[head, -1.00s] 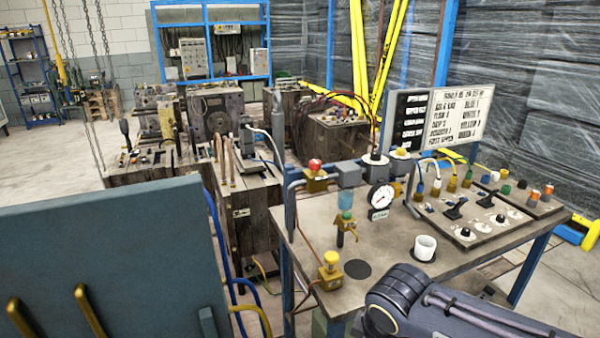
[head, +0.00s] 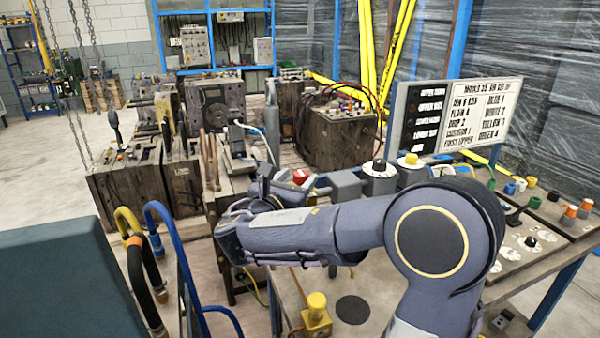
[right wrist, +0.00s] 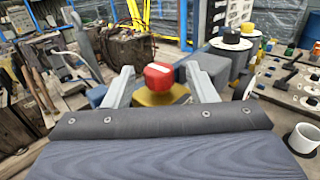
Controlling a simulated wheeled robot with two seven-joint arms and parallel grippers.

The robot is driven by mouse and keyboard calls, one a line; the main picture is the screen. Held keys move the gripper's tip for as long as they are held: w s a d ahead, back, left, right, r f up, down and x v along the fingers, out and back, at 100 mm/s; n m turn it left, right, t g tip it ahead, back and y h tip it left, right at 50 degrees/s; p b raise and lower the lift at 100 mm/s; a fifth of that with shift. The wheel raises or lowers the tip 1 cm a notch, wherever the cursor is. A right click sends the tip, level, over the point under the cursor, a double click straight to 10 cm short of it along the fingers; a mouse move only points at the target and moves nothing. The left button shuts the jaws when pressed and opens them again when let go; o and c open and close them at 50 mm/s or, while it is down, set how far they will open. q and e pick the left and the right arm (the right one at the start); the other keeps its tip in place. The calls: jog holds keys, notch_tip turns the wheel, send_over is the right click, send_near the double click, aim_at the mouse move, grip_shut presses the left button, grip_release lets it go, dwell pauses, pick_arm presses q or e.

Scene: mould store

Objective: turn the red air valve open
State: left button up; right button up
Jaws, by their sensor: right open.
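The red air valve (head: 301,176) shows in the head view at the back left of the bench, just beyond my right gripper (head: 287,188). Its brass body is mostly hidden there by my arm. In the right wrist view the red knob (right wrist: 158,76), with a pale mark on it, sits on the brass body (right wrist: 162,94). My right gripper (right wrist: 160,70) is open, with one finger on each side of the valve. I see a gap beside the knob on both sides, and no clear contact. My left gripper is not in view.
A yellow-knobbed brass valve (head: 317,305) stands at the bench's front left. Grey fittings (head: 346,184) and a black-capped post (head: 379,172) stand right of the red valve. A white cup (right wrist: 304,138) and a switch panel (head: 525,245) lie farther right. Hoses (head: 165,235) rise at left.

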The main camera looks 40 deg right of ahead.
aim_at(298, 177)
jog(key=x, duration=0.2)
jog(key=shift+w+d+f, duration=0.1)
jog(key=shift+w+d, duration=0.1)
jog(key=shift+w, duration=0.05)
jog(key=shift+w+d, duration=0.15)
jog(key=shift+d, duration=0.2)
jog(key=shift+c, duration=0.4)
jog(key=c, duration=0.9)
jog(key=shift+o, duration=0.2)
